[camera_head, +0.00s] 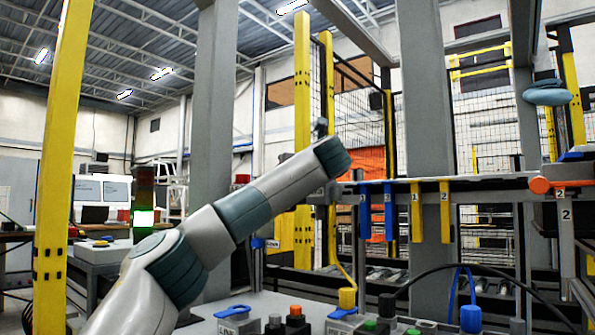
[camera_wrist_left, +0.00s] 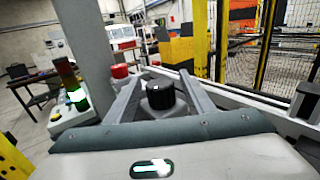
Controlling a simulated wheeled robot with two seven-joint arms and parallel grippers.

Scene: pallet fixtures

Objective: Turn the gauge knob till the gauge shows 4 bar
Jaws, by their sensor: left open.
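In the left wrist view a black ridged knob (camera_wrist_left: 160,95) with a pale mark on its top edge shows between the two fingers of my left gripper (camera_wrist_left: 162,76). The fingers are open, one on each side of the knob, with a visible gap on both sides. I cannot tell how deep the knob sits between them. In the head view my left arm reaches up and to the right, and its end hides the fingers and the knob. No gauge face or reading can be made out. My right gripper is in neither view.
A signal tower with a lit green lamp (camera_head: 144,217) stands left of my arm. A red button (camera_wrist_left: 120,71) is beyond the left finger. Blue and yellow tags (camera_head: 445,212) hang from a grey rail.

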